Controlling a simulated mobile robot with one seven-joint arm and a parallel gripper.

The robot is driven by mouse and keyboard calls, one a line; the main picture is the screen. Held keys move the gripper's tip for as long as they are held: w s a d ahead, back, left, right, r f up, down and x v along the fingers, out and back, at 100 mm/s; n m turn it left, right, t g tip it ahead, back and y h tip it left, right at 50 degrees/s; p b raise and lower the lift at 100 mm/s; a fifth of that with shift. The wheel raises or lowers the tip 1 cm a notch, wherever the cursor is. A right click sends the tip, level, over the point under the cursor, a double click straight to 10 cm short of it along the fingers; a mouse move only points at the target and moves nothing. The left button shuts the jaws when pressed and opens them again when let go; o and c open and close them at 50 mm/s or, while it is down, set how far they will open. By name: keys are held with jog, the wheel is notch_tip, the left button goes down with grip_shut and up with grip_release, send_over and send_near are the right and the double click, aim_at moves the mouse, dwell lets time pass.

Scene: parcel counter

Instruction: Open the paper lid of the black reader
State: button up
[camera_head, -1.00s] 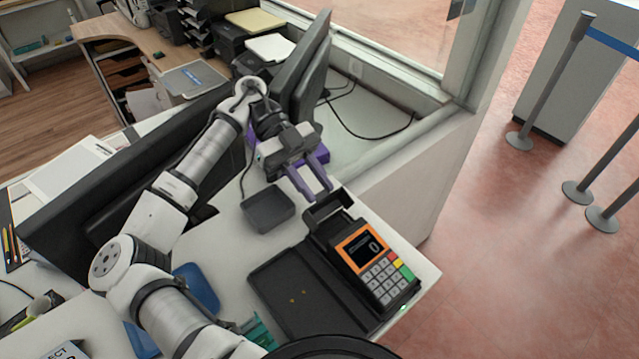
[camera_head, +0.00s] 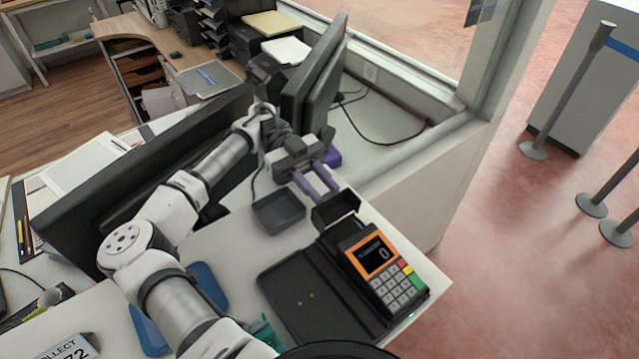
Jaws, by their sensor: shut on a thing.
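The black reader (camera_head: 382,268) stands at the counter's right end, with an orange-framed screen showing 0 and a keypad facing up. Its paper lid (camera_head: 338,208) stands raised at the reader's far end. My gripper (camera_head: 323,194) is at the lid's far left side, its two pale purple fingers pointing down toward the lid's upper edge. It is shut on the lid, though a gap shows between the fingers and the contact itself is not clear. The inside of the paper bay is mostly hidden by the lid.
Monitors (camera_head: 312,75) stand behind my arm. A low wall bounds the counter at right.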

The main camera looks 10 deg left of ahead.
jog(key=o, duration=1)
